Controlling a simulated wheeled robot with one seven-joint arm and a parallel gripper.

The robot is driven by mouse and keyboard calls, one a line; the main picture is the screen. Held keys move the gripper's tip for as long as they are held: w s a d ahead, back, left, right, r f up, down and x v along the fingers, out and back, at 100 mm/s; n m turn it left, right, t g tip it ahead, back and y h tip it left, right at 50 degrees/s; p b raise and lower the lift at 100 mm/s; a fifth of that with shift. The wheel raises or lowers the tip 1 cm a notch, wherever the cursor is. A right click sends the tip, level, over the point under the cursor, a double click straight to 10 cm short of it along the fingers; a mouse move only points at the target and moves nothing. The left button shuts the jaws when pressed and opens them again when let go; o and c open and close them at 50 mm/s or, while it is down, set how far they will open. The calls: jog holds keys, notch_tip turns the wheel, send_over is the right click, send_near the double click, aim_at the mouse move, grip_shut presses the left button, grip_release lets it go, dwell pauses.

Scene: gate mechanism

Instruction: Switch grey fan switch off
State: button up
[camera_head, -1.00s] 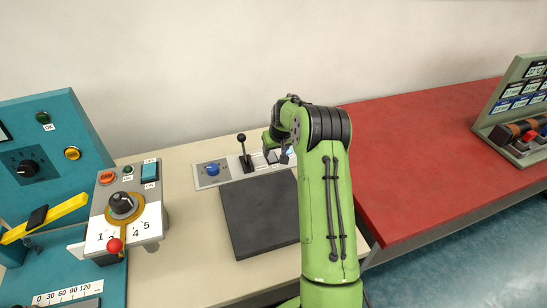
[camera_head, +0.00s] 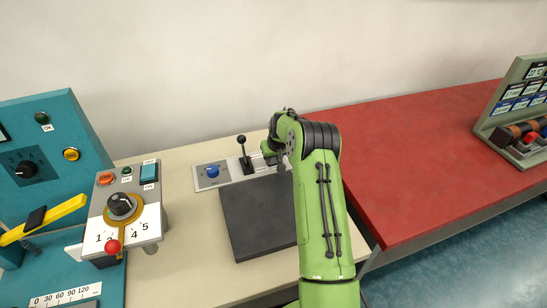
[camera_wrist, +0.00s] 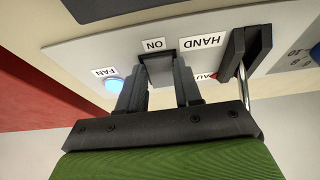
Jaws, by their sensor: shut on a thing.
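The grey fan switch (camera_wrist: 160,70) sits on a light grey panel (camera_wrist: 95,52) in the wrist view, just below an upside-down ON label. My gripper (camera_wrist: 160,86) has one finger on each side of the switch and is shut on it. A FAN label (camera_wrist: 104,73) and a lit blue lamp (camera_wrist: 114,85) are left of the switch. In the head view my gripper (camera_head: 272,154) is at the right part of the panel (camera_head: 232,172), and the arm hides the switch.
A black lever (camera_head: 244,155) stands close left of my gripper, with a blue knob (camera_head: 212,171) beyond it. A dark mat (camera_head: 260,220) lies in front. A control box (camera_head: 125,213) stands left; a red table (camera_head: 430,165) is right.

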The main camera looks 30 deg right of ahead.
jog(key=shift+w+r+g+p, duration=0.15)
jog(key=shift+r+g+p, duration=0.25)
jog(key=shift+p, duration=0.7)
jog(key=shift+w+d+f+g+p, duration=0.1)
jog(key=shift+w+f+g+p, duration=0.05)
jog(key=shift+g+p, duration=0.35)
jog(key=o, duration=1.1)
jog(key=shift+c, duration=0.2)
jog(key=d+p+v, duration=0.1)
jog(key=v, duration=1.4)
jog(key=shift+a+r+p, duration=0.25)
jog(key=shift+r+p, duration=0.05)
jog(key=shift+r, duration=0.1)
